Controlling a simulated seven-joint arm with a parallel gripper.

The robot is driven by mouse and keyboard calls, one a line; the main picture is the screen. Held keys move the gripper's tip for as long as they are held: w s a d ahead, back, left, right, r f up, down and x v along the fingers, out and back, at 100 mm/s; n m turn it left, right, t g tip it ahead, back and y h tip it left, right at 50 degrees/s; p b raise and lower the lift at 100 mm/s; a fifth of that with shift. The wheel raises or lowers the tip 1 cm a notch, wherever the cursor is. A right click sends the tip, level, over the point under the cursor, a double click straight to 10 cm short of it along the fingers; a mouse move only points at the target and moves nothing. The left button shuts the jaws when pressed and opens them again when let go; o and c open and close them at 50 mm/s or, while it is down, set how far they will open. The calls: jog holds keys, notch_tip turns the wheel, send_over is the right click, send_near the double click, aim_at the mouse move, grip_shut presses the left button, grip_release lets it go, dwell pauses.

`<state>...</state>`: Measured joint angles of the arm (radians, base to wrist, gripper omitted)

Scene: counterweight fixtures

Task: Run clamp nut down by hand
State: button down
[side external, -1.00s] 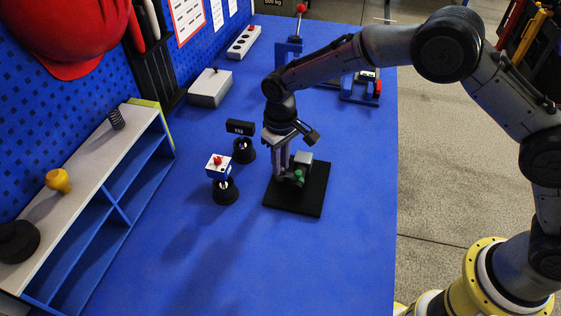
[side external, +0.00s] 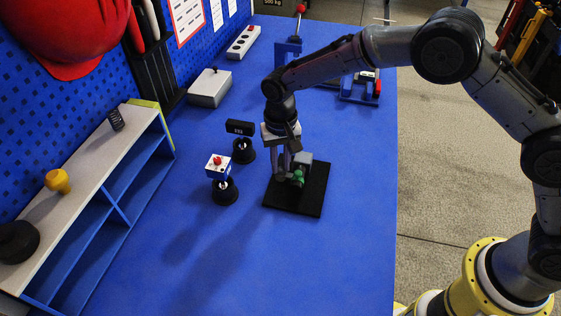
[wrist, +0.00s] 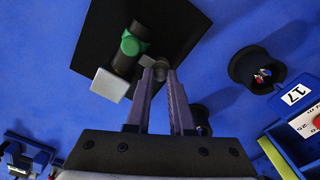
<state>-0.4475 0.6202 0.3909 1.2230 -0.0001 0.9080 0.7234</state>
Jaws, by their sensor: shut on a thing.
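The clamp fixture stands on a black base plate (side external: 312,203) on the blue bench. It has a grey block (side external: 304,157) and a green part (side external: 298,178). In the wrist view the green part (wrist: 131,43) sits on a dark cylinder beside the grey block (wrist: 110,85). My gripper (side external: 287,176) points down at the left side of the fixture. In the wrist view its fingertips (wrist: 157,70) are closed on a small dark grey piece (wrist: 147,62), seemingly the clamp nut, beside the cylinder. The fingers hide most of this piece.
A small dark display (side external: 240,128) and a blue-and-white box with a red button (side external: 218,166) stand on round black bases just left of the fixture. A shelf (side external: 88,180) lies farther left. The front of the bench is clear.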

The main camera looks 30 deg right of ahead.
aim_at(281, 167)
jog(key=shift+r, duration=0.1)
jog(key=c, duration=1.1)
grip_release()
jog(key=shift+o, duration=0.2)
notch_tip(281, 167, up, 14)
